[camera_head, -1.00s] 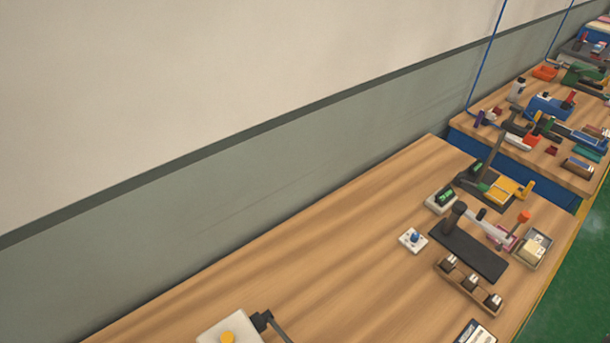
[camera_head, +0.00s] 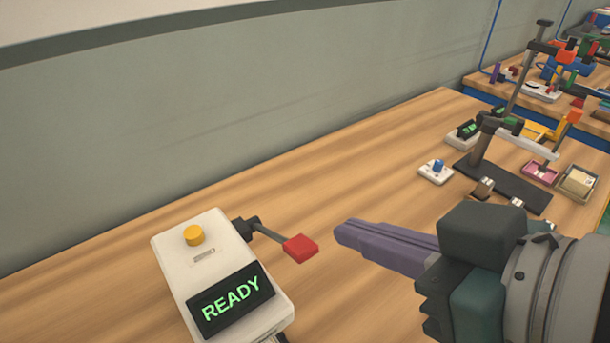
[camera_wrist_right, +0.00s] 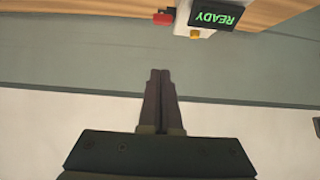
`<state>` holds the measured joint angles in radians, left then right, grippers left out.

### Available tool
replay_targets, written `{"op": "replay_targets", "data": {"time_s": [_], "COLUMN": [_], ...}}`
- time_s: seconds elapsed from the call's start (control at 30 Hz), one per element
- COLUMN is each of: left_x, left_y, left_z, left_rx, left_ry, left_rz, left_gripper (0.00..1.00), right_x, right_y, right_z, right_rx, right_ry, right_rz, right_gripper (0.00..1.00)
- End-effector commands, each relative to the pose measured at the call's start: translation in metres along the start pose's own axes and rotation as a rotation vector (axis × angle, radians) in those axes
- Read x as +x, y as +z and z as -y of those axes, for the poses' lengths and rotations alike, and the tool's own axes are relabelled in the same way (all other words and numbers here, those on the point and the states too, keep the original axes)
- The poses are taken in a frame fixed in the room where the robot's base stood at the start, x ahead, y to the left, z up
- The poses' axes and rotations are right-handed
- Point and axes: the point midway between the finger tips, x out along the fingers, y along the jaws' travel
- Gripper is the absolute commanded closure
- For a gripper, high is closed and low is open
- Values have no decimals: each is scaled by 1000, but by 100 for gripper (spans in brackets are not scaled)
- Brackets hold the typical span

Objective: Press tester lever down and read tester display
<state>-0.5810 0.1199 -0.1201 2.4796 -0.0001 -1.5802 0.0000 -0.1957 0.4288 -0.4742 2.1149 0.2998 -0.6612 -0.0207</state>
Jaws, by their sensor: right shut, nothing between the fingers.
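The tester (camera_head: 195,255) is a white box on the wooden table in the head view, with a yellow button (camera_head: 194,236) on top. Its display (camera_head: 232,299) reads READY in green. The lever is a dark arm with a red end pad (camera_head: 300,248), sticking out to the right of the box. My right gripper (camera_head: 345,232) is shut and empty, its purple-grey fingers just right of the red pad, apart from it in the picture. In the right wrist view the shut fingers (camera_wrist_right: 160,75) point toward the red pad (camera_wrist_right: 164,18) and the upside-down display (camera_wrist_right: 217,14). My left gripper is not in view.
A blue-knobbed white box (camera_head: 436,172) and a dark fixture (camera_head: 500,182) stand farther right on the table (camera_head: 330,170). A small tray (camera_head: 577,184) sits near the right edge. A grey wall (camera_head: 250,125) runs along the back.

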Motion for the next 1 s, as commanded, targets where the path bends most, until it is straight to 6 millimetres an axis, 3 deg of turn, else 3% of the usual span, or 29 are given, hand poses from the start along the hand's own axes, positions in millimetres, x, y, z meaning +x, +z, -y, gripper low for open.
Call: {"op": "replay_targets", "data": {"time_s": [0.5, 0.7, 1.0], "left_x": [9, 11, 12], "left_y": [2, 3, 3], "left_z": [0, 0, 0], "left_rx": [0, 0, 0], "left_ry": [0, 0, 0], "left_rz": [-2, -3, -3], "left_gripper": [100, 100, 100], "right_x": [96, 102, 104], "right_y": [-1, 28, 38], "right_z": [1, 0, 0], "right_rx": [0, 0, -1], "right_ry": [0, 0, 0], "right_rz": [0, 3, 1], "right_gripper": [100, 100, 100]}}
